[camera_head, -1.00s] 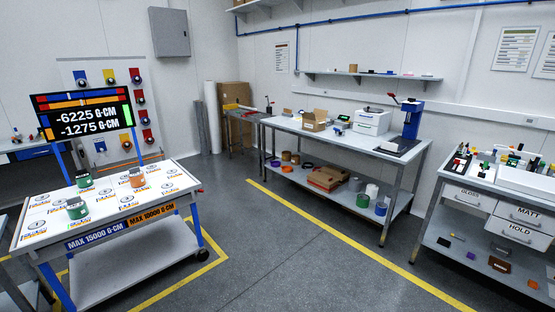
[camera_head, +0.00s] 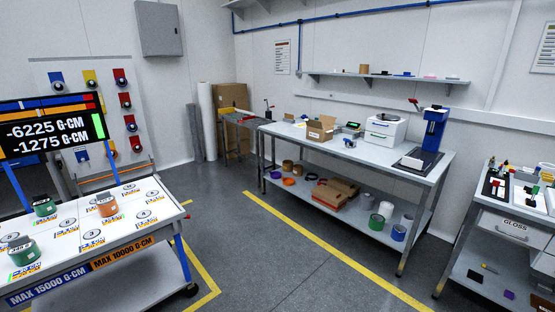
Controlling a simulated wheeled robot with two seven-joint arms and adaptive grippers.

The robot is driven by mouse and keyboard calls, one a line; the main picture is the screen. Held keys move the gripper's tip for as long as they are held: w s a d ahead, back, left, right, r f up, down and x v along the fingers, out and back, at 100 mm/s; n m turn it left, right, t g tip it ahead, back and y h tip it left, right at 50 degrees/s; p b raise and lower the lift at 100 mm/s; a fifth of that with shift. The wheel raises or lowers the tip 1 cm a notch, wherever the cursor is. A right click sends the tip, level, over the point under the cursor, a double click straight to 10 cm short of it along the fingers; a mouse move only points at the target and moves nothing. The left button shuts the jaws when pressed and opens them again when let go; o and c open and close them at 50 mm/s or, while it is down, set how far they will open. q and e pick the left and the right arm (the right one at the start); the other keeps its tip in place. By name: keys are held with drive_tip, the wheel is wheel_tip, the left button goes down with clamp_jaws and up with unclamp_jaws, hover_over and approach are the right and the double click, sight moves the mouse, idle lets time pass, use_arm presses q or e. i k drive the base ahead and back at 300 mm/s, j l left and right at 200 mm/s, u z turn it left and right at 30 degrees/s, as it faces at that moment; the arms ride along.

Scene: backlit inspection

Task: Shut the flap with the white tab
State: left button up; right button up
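I cannot make out a flap with a white tab in this view. An open cardboard box (camera_head: 320,129) stands on the middle workbench (camera_head: 350,150), with its flaps raised; no white tab can be told on it at this size. A white machine (camera_head: 384,131) and a blue press-like device (camera_head: 433,130) stand further right on the same bench. Neither of my grippers is in view.
A blue-legged table (camera_head: 150,232) with round weights and a display board (camera_head: 52,130) stands at left. A bench with drawers (camera_head: 510,228) stands at right. Grey floor (camera_head: 250,265) between them is open, crossed by yellow lines.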

sight(310, 123)
drive_tip(key=i, duration=2.1)
drive_tip(key=i+z, duration=0.15)
drive_tip(key=i, duration=0.3)
drive_tip(key=i+j+z, duration=0.2)
drive_tip(key=i, duration=0.2)
drive_tip(key=i+j+z, duration=0.15)
drive_tip(key=i, duration=0.3)
drive_tip(key=i+j+z, duration=0.15)
drive_tip(key=i, duration=0.25)
